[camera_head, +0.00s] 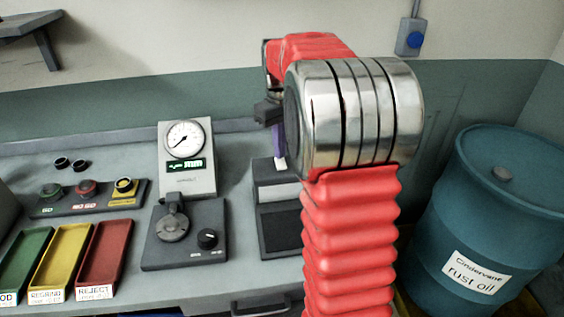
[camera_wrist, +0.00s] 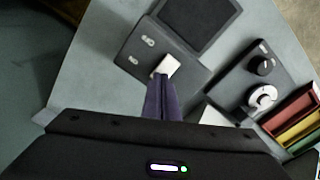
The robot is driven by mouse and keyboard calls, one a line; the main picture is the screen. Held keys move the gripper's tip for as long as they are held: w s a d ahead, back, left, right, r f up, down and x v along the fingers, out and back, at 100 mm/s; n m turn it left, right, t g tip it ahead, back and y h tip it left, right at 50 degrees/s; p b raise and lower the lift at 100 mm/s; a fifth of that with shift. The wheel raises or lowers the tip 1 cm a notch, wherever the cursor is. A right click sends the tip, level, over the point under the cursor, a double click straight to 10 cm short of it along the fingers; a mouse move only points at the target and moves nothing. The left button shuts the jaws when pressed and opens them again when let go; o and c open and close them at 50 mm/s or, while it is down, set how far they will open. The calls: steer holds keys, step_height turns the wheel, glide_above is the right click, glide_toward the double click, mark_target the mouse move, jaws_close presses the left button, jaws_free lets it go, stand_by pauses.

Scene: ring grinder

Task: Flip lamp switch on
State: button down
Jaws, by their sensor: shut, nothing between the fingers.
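In the wrist view, a white block (camera_wrist: 169,66), which looks like the switch, stands on a dark grey box (camera_wrist: 190,84). In the head view my gripper (camera_head: 279,158) points down over the grey box (camera_head: 272,174), partly hidden by my red arm. A small white piece shows at the fingertips there. I cannot tell the switch's position.
A dark square pad (camera_head: 281,230) lies in front of the box. Left of it are a dial gauge (camera_head: 184,139) on a stand, a button panel (camera_head: 90,197) and green, yellow and red trays (camera_head: 104,252). A blue drum (camera_head: 500,205) stands right. A blue-button box (camera_head: 414,39) is on the wall.

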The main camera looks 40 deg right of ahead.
step_height(320, 180, up, 6)
stand_by(1.0)
stand_by(0.5)
